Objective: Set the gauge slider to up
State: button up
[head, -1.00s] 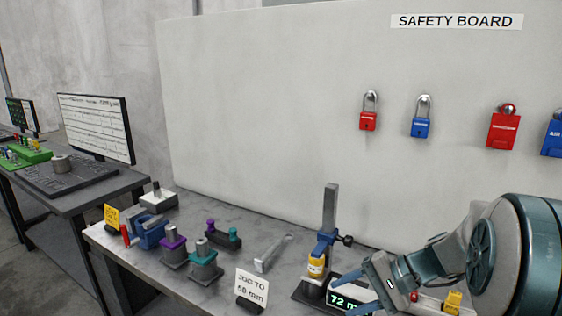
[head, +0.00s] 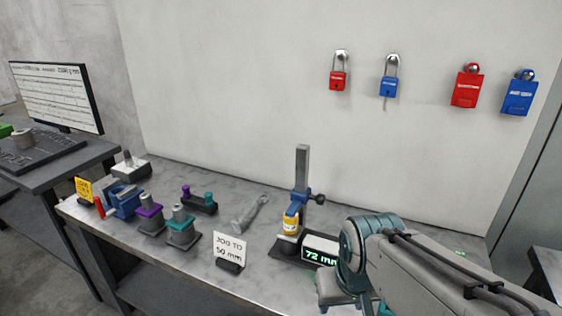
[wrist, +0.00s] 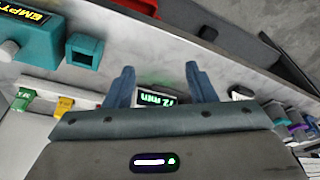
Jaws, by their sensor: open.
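The gauge stands on the bench in the head view, with an upright grey column (head: 302,165). Its blue slider (head: 297,203) sits partway up, with a dark knob on its right side. A yellow cylinder (head: 291,222) is under the slider. The gauge's display (head: 319,255) reads 72 mm in green; it also shows in the wrist view (wrist: 153,98), between and beyond the fingers. My gripper (wrist: 160,80) is open and empty, its two blue-grey fingers apart. In the head view my arm hides most of the gripper, right of the display.
Blue, purple and teal fixtures fill the bench's left part. Padlocks hang on the white wall board (head: 230,100). A teal box (wrist: 83,52) shows in the wrist view.

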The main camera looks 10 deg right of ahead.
aim_at(297, 199)
jog(key=u, duration=0.35)
jog(key=k, duration=0.9)
jog(key=u, duration=0.75)
jog(key=i, duration=0.7)
jog(key=z, duration=0.9)
jog(key=i, duration=0.55)
jog(key=z, duration=0.6)
